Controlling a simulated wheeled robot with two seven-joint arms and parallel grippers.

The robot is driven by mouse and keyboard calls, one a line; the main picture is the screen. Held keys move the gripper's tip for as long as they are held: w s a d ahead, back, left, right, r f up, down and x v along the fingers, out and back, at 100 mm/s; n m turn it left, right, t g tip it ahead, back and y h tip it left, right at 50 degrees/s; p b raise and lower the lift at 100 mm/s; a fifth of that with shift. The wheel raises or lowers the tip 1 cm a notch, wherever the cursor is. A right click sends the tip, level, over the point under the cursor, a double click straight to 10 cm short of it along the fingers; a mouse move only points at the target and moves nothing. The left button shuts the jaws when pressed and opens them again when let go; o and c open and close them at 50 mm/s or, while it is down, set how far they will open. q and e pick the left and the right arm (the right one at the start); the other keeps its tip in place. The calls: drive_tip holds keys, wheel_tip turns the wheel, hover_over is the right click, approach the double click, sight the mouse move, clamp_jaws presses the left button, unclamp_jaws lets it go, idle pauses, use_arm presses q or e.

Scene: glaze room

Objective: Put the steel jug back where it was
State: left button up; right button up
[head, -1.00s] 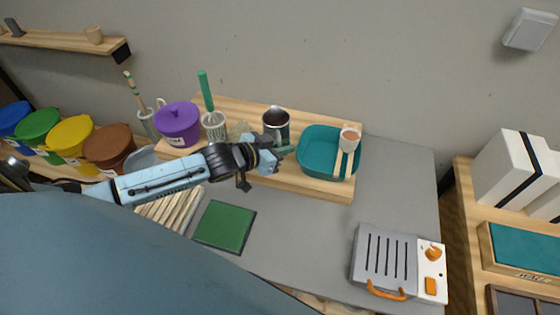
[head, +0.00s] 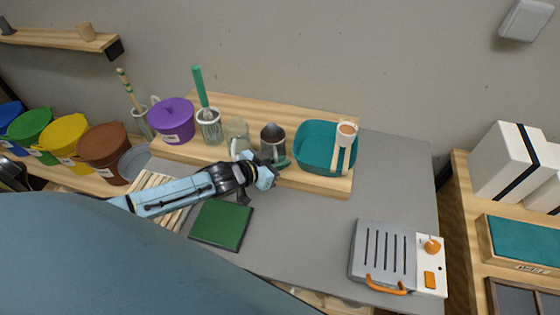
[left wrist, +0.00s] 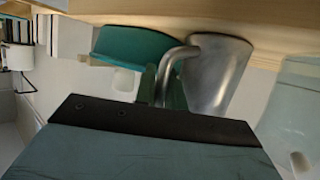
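The steel jug (head: 273,137) is upright at the wooden riser, between a glass jar (head: 237,135) and the teal basin (head: 318,148). In the left wrist view the jug (left wrist: 218,75) appears upside down, its base end against or very near the wood; I cannot tell if it bears its full weight there. My left gripper (head: 279,165) is in front of the jug. Its teal fingers (left wrist: 161,88) are closed around the jug's handle in the left wrist view. My right gripper is not in view.
The wooden riser (head: 325,183) also holds a purple lidded pot (head: 172,121) and a utensil holder (head: 209,126). A green mat (head: 221,224) and a grey grill (head: 384,255) lie in front; the grey table between is clear.

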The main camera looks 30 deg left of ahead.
use_arm(q)
drive_tip(key=o, duration=0.4)
drive_tip(key=shift+o, duration=0.2)
drive_tip(key=shift+s+r, duration=0.1)
drive_tip(key=shift+r, duration=0.05)
drive_tip(key=p+v, duration=0.1)
drive_tip(key=v, duration=1)
drive_tip(key=shift+s+a, duration=0.2)
drive_tip(key=shift+s, duration=0.1)
drive_tip(key=shift+r, duration=0.15)
